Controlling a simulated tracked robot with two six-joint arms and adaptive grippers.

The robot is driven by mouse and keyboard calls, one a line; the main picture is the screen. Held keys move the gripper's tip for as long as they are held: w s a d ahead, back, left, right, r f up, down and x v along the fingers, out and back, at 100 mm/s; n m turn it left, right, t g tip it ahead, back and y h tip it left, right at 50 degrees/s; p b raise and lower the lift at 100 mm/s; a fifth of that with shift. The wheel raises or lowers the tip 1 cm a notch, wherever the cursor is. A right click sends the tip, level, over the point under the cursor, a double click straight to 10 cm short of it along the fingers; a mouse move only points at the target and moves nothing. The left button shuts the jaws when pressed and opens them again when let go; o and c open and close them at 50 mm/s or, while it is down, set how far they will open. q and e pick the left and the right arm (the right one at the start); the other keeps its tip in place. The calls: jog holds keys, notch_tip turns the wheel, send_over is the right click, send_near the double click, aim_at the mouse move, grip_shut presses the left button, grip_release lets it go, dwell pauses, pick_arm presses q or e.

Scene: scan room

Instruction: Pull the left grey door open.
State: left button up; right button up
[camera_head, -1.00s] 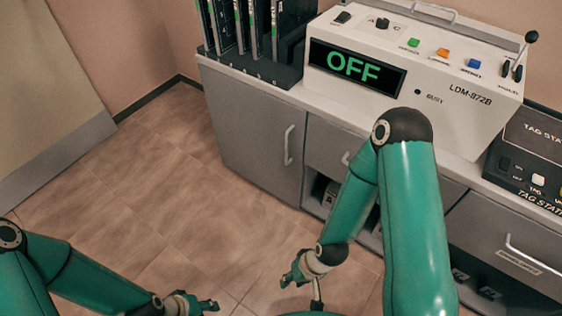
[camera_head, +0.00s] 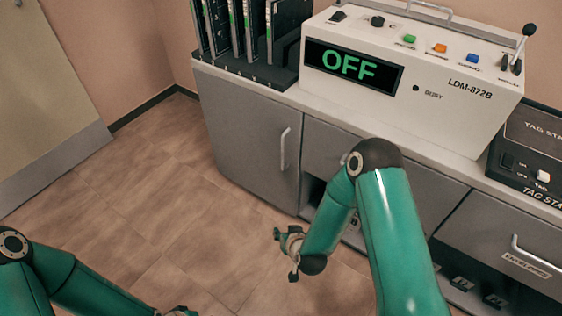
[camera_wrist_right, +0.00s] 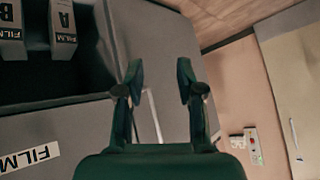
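The left grey door (camera_head: 240,135) is the cabinet door under the counter's left end, and it looks closed. Its upright pale handle (camera_head: 284,148) is near its right edge. My right gripper (camera_head: 284,250) is low in front of the cabinet, below the handle in the head view. In the right wrist view, its two fingers (camera_wrist_right: 160,82) are apart with nothing gripped. The grey door (camera_wrist_right: 165,45) lies beyond them, and the handle (camera_wrist_right: 154,115) shows as a pale bar between them, apparently untouched. My left gripper (camera_head: 180,311) barely shows at the bottom edge; its fingers are hidden.
A white console (camera_head: 410,80) reading OFF and a black rack (camera_head: 245,68) stand on the counter. Right of the door are an open shelf with FILM boxes (camera_wrist_right: 62,20) and a drawer (camera_head: 500,245). The brown floor (camera_head: 150,200) is clear.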

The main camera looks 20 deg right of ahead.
jog(key=w+d+r+t+h+b, duration=0.1)
jog(key=w+r+t+h+b, duration=0.2)
jog(key=w, duration=0.4)
jog(key=m+t+h+b, duration=0.1)
jog(key=t+h, duration=0.2)
jog(key=t, duration=0.2)
send_near(283, 155)
pick_arm(q)
notch_tip(283, 155, down, 8)
jog(key=b, duration=0.3)
jog(key=shift+f, duration=0.2)
pick_arm(e)
jog(key=x, duration=1)
jog(key=shift+w+f, duration=0.1)
jog(key=shift+w, duration=0.15)
grip_shut()
